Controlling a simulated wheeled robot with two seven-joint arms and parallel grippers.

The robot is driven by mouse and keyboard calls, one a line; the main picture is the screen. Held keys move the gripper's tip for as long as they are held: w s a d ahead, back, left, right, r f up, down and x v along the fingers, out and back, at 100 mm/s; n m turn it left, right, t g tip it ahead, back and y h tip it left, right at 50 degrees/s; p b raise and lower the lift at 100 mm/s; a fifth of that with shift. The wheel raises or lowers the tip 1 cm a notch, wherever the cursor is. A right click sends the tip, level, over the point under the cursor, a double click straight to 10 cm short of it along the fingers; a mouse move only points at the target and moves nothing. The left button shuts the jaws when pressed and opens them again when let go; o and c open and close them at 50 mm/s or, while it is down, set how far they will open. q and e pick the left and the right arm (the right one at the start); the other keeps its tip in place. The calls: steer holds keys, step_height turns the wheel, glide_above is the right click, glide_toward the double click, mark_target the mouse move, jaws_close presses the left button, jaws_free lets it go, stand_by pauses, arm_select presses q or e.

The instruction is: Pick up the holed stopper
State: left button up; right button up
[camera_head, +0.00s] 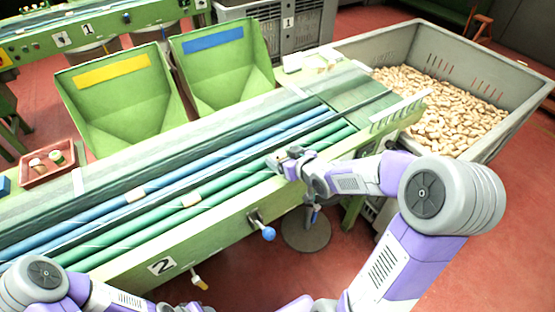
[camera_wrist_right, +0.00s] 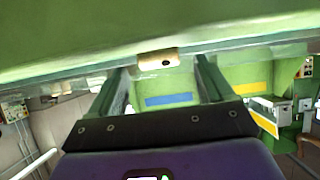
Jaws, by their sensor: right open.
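The holed stopper (camera_wrist_right: 158,61), a short light-brown cork with a dark hole in its face, shows in the right wrist view between and just beyond my finger tips. My right gripper (camera_wrist_right: 160,75) is open, one finger on each side of the stopper's line, with no clear contact. In the head view my right gripper (camera_head: 280,160) is over the near green strip of the sorting line, and the cork there is largely hidden by it. Two other corks, one on a blue strip (camera_head: 135,196) and one further right (camera_head: 191,200), show no clear hole. My left arm's end is at the bottom edge, its fingers unclear.
Two green bins stand behind the line, one yellow-marked (camera_head: 110,115) and one blue-marked (camera_head: 225,75). A red tray (camera_head: 48,178) with a few stoppers is at left. A grey crate (camera_head: 365,48) full of corks is at right. A blue-knobbed lever (camera_head: 268,233) juts from the front.

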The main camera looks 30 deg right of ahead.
mark_target(278, 157)
steer(key=shift+b+x, duration=0.3)
steer(key=shift+x, duration=0.9)
steer(key=shift+r, duration=0.1)
steer(key=c, duration=1.1)
